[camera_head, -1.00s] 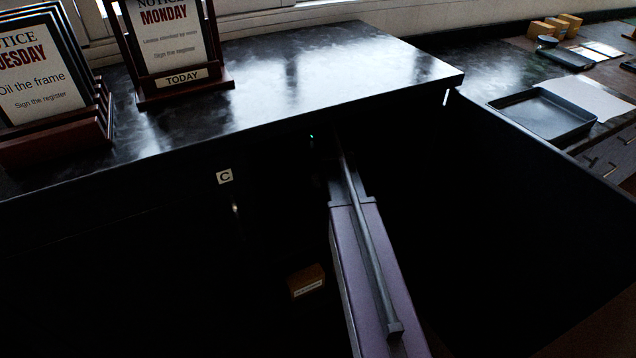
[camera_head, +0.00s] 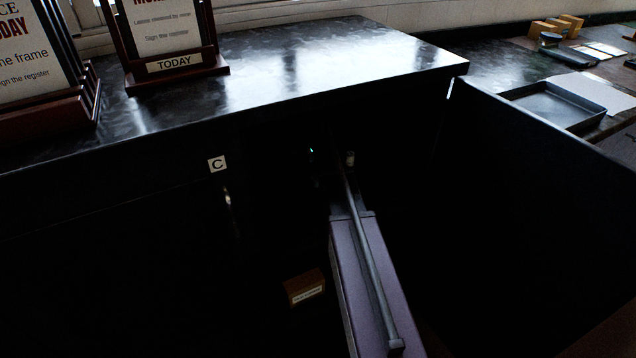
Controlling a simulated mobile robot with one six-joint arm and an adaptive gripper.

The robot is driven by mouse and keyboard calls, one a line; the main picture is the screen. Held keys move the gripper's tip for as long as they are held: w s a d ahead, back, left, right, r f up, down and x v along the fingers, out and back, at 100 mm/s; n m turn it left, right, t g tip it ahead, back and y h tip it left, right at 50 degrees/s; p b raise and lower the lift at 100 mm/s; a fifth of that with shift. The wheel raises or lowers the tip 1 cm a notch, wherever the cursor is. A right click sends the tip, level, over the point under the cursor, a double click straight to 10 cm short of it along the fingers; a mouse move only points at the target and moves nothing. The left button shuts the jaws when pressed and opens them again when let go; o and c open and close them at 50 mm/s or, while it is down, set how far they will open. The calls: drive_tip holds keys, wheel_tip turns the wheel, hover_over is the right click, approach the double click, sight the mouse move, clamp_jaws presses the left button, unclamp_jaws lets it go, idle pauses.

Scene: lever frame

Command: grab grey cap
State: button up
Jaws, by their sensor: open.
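No object is clearly recognisable as the grey cap. A small pale grey piece (camera_head: 350,158) shows in the dark beside the far end of a long grey rod (camera_head: 368,250); it may be the cap, but it is too small to tell. The rod runs along a purple-grey beam (camera_head: 352,290) and ends in a dark grey block (camera_head: 396,344) at the near end. My gripper is not in view. Much of the dark space under the counter is unreadable.
A glossy black counter (camera_head: 300,75) spans the back, with framed notices (camera_head: 165,35) at left. A brown labelled block (camera_head: 304,287) sits low. A dark panel (camera_head: 520,190) stands right, before a tray (camera_head: 555,104).

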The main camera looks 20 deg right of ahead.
sight(317, 177)
idle(0.4)
drive_tip(key=shift+s+f+b, duration=0.1)
drive_tip(key=shift+f+b, duration=2.5)
drive_tip(key=c, duration=0.7)
